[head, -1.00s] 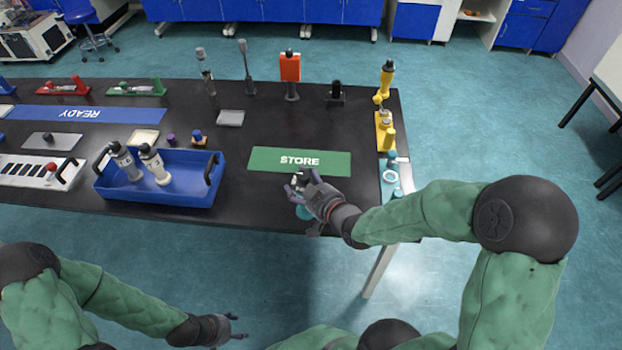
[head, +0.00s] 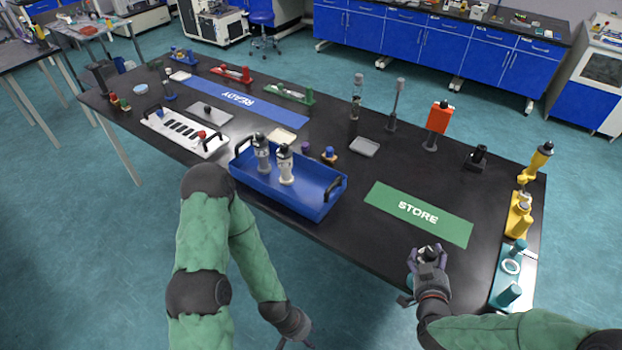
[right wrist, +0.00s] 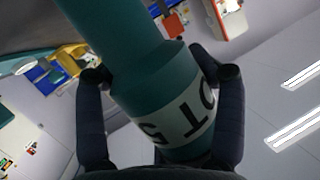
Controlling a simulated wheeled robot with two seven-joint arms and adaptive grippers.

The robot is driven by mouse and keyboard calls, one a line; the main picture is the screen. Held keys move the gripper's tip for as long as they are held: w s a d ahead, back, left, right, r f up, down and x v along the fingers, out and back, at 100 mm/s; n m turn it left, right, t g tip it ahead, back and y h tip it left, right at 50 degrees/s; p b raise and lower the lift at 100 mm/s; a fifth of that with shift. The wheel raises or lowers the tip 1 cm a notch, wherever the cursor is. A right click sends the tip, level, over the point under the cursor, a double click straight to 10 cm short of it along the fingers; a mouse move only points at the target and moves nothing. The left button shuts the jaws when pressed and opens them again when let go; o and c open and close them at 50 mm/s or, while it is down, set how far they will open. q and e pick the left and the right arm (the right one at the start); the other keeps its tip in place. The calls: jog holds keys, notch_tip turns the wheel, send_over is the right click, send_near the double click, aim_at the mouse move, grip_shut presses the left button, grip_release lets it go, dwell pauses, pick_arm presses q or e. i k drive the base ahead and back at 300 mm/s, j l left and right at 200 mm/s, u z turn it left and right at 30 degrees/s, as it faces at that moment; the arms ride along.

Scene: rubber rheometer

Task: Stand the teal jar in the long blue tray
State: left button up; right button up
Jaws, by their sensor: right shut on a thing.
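The teal jar (right wrist: 165,90), with a white lettered label, is held between the two dark fingers of my right gripper (right wrist: 160,88). In the head view my right gripper (head: 428,258) is over the table's front edge, below the green STORE mat, and hides most of the jar. The long blue tray (head: 318,205) lies to the left of that gripper, clearly apart from it. A grey jar (head: 262,153) and a white jar (head: 286,165) stand in the tray. My left gripper (head: 294,345) is at the bottom edge, partly cut off, fingers spread and empty, off the table.
The right part of the tray is empty. The STORE mat (head: 418,213) is bare. A yellow stand (head: 520,212) and a teal fixture with a ring (head: 511,267) are at the table's right end. Black handles (head: 336,188) rise at the tray's ends.

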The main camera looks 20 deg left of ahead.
aim_at(310, 193)
jog(key=i+j+z, duration=0.1)
jog(key=j+z, duration=0.25)
jog(key=j, duration=0.65)
jog(key=j+z, duration=0.35)
jog(key=j, duration=1.45)
jog(key=k+j, duration=0.15)
jog(key=j, duration=1.4)
jog(key=i+l, duration=0.15)
jog(key=i, duration=0.15)
jog(key=z, duration=0.05)
